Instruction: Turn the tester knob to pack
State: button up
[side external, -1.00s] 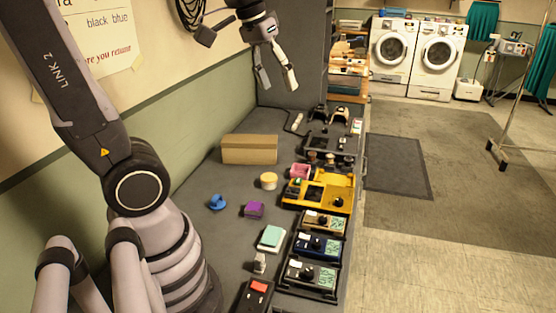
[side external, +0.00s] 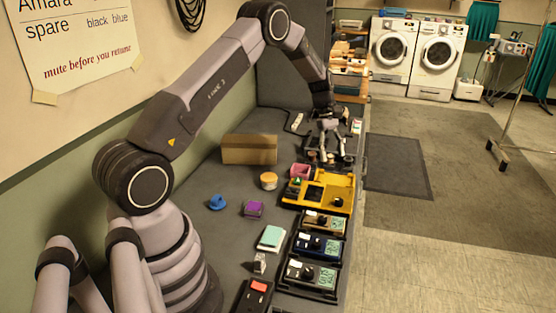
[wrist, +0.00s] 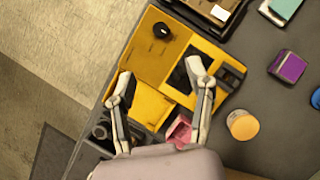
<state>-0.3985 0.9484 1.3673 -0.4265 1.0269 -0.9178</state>
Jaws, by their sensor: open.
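A yellow unit (side external: 328,182), which looks like the tester, lies on the dark bench with a dark screen and a round black knob (side external: 338,202) at its near right corner. In the wrist view the knob (wrist: 161,31) is near the top of the yellow panel (wrist: 148,70). The knob's labels are too small to read. My gripper (side external: 335,158) is over the far side of the yellow unit. In the wrist view my gripper (wrist: 160,72) is open and empty, its fingers spread above the panel, apart from the knob.
A pink box (side external: 300,170) sits by the yellow unit's far left corner. Several smaller units with knobs and displays, such as a blue one (side external: 318,246), line the near bench edge. A cardboard box (side external: 249,149), yellow jar (side external: 268,181) and purple block (side external: 253,209) stand to the left.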

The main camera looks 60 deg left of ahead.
aim_at(339, 199)
jog(key=x, duration=1.3)
grip_shut()
